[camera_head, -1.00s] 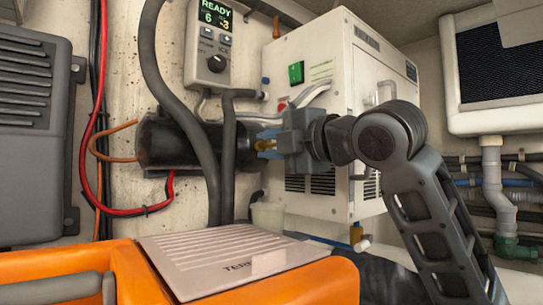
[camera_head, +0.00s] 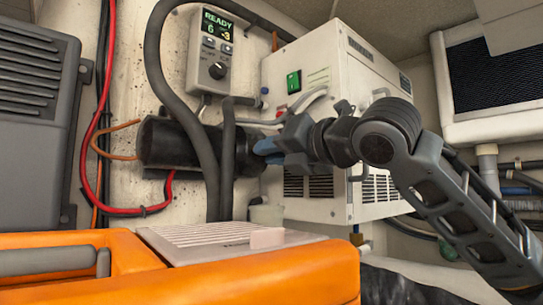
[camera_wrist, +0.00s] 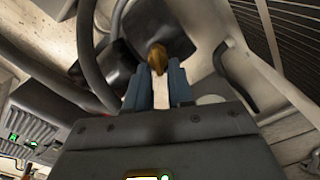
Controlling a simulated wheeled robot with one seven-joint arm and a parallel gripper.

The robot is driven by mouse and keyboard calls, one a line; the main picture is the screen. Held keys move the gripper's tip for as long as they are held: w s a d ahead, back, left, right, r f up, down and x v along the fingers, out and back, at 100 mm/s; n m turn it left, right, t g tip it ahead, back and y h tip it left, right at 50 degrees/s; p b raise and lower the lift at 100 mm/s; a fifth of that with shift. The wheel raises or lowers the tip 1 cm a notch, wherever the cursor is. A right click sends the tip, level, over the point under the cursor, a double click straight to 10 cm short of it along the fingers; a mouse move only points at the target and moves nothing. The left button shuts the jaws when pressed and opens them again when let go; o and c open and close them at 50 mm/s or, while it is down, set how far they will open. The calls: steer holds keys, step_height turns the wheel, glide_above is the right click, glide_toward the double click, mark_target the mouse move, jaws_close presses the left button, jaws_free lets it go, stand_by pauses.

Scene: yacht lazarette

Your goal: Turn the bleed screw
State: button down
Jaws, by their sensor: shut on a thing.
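The bleed screw (camera_wrist: 157,57) is a small brass-coloured fitting at the end of a black cylinder, in the wrist view. My gripper (camera_wrist: 158,76) is shut on it, with the two blue fingers on either side and the brass tip showing just beyond them. In the head view my gripper (camera_head: 262,151) reaches leftward to the right end of the black cylinder (camera_head: 168,143). The screw is hidden behind the fingers there.
Thick grey hoses (camera_head: 203,140) pass in front of the cylinder, close left of my fingers. A white cabinet (camera_head: 305,120) stands right behind my gripper. A control box (camera_head: 210,60) reading READY is above. An orange case (camera_head: 250,278) fills the foreground below.

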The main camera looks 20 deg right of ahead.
steer(key=n, duration=0.5)
steer(key=shift+w+d+f+n, duration=0.15)
steer(key=shift+d+f+n, duration=0.1)
steer(key=shift+d+n, duration=0.05)
stand_by(0.4)
steer(key=c, duration=1)
jaws_free()
steer(key=shift+r, duration=0.1)
steer(key=v, duration=0.8)
